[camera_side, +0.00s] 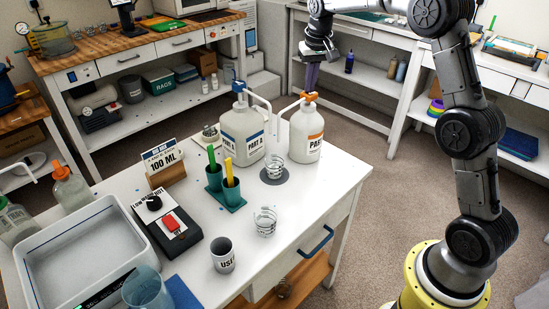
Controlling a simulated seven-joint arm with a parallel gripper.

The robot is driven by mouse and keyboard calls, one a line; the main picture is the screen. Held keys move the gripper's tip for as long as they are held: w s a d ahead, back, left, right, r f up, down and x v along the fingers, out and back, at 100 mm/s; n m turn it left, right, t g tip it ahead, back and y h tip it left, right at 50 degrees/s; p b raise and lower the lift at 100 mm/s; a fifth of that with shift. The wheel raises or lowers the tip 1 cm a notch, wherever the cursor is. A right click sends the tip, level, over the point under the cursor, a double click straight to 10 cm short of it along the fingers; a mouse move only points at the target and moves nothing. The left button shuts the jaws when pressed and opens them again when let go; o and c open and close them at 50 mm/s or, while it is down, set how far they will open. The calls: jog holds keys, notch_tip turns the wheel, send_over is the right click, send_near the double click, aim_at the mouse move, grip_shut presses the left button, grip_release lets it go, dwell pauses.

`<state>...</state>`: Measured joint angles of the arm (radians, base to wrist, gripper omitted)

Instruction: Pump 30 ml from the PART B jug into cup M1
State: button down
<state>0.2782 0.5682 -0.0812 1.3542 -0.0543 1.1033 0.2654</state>
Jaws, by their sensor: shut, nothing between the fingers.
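The PART B jug (299,132) is white with an orange label and an orange pump head (308,97). It stands at the table's far right edge, its white spout pointing left. My gripper (311,89) is shut and empty, pointing down just above the orange pump head; I cannot tell whether it touches it. A clear cup (275,168) with dark marks stands on a dark round pad (273,178) in front of the jugs, roughly below the spout's end. A second clear cup (265,222) stands nearer the front. No M1 label is readable on either cup.
The PART A jug (235,142), with a blue pump, stands left of PART B. Green holders with sticks (231,192), a 100 ML sign (163,161), a scale-like device (168,228), a mug (223,258) and a grey tray (40,240) share the white table (310,210).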

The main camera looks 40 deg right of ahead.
jog(key=shift+w+v, duration=0.15)
jog(key=shift+v, duration=0.7)
jog(key=shift+w+v, duration=0.15)
jog(key=shift+v, duration=0.65)
jog(key=shift+d, duration=0.15)
jog(key=shift+s+x, duration=0.15)
jog(key=shift+x, duration=0.75)
jog(key=shift+s+x, duration=0.15)
jog(key=shift+x, duration=0.8)
jog(key=shift+w+v, duration=0.15)
jog(key=shift+v, duration=0.8)
jog(key=shift+w+v, duration=0.15)
jog(key=shift+v, duration=0.75)
jog(key=shift+s+x, duration=0.1)
jog(key=shift+x, duration=0.6)
jog(key=shift+s+x, duration=0.15)
jog(key=shift+x, duration=0.6)
jog(key=shift+w+v, duration=0.15)
jog(key=shift+v, duration=0.6)
jog(key=shift+w+v, duration=0.1)
jog(key=shift+v, duration=0.6)
jog(key=shift+f, duration=0.4)
